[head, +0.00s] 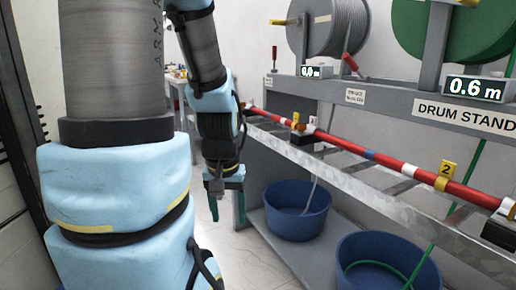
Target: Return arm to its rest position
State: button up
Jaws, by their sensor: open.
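My arm, with light blue covers and grey links, fills the left of the head view. My gripper (227,207) hangs pointing down near the middle of the view, left of the drum stand. Its two green fingers are apart, with nothing seen between them. It appears clear of the stand and of the blue tub beside it. Part of my arm's near links blocks the view of the floor and wall behind.
The drum stand (400,99) stands at right with a grey cable drum (335,25) and a green one (450,30). A red pole (390,163) lies along its metal shelf (375,195). Blue tubs (297,212) stand below. Pale floor (225,245) shows under my gripper.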

notch_tip(320, 180, up, 17)
jog(key=p, duration=1.5)
jog(key=shift+f, duration=0.2)
dwell(0.8)
